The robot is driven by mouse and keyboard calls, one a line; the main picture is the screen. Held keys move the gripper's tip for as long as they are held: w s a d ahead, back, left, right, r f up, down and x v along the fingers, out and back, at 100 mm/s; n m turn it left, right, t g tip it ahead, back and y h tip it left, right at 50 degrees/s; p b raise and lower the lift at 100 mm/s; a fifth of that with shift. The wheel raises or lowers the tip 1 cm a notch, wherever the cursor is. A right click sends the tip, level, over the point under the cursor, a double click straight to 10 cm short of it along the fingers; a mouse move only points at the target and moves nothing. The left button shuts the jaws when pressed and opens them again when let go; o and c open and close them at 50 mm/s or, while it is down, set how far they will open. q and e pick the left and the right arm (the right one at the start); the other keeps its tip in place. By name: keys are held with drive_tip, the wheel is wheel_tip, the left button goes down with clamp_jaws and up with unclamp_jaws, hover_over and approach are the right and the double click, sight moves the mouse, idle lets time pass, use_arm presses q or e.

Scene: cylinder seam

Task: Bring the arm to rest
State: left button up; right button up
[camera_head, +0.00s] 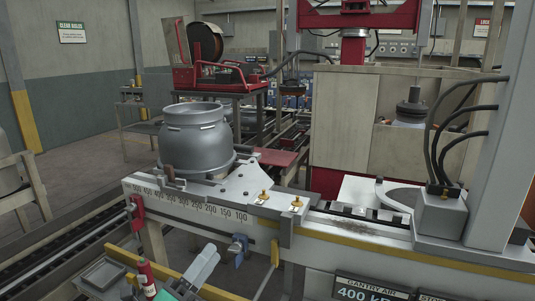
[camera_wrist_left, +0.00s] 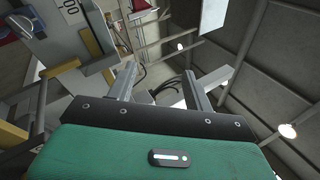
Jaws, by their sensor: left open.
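My left gripper (camera_head: 204,264) shows at the bottom of the head view, low in front of the bench with the printed scale. Its two grey fingers also show in the left wrist view (camera_wrist_left: 160,84), set apart with nothing between them. The wrist view looks up past the fingers to the ceiling. A grey metal cylinder (camera_head: 195,145) with a rim and side handles stands upright on the bench, beyond and above the gripper and apart from it. My right gripper is in neither view.
The scaled bench (camera_head: 160,196) runs across in front, with a blue clamp (camera_head: 238,250) below its edge. A red bottle (camera_head: 146,277) and a grey tray (camera_head: 103,273) are left of the gripper. A red machine (camera_head: 220,75) stands behind. Open floor (camera_head: 80,155) lies at the left.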

use_arm(q)
drive_tip(key=s+a+f+n+g+y, duration=0.2)
drive_tip(key=a+f+n+y, duration=0.4)
drive_tip(key=f+n, duration=0.4)
drive_tip(key=s+a+f+n+g+y, duration=0.2)
drive_tip(key=a+f+n+g+y, duration=0.15)
drive_tip(key=f+n+y, duration=0.55)
drive_tip(key=s+a+f+n+g+h, duration=0.1)
drive_tip(key=s+f+n+g, duration=0.5)
drive_tip(key=s, duration=0.4)
drive_tip(key=s+a+f+n+g, duration=0.1)
drive_tip(key=s+f+n+g, duration=0.25)
drive_tip(key=s+f, duration=0.65)
wheel_tip(320, 180, down, 26)
drive_tip(key=g+p, duration=0.1)
drive_tip(key=g, duration=0.1)
drive_tip(key=s+a+f+m+g+p, duration=0.1)
drive_tip(key=s+a+f, duration=0.2)
drive_tip(key=s+f, duration=1.6)
drive_tip(key=shift+s+a+f+p, duration=0.2)
drive_tip(key=shift+s+f+p, duration=0.15)
drive_tip(key=shift+f, duration=0.5)
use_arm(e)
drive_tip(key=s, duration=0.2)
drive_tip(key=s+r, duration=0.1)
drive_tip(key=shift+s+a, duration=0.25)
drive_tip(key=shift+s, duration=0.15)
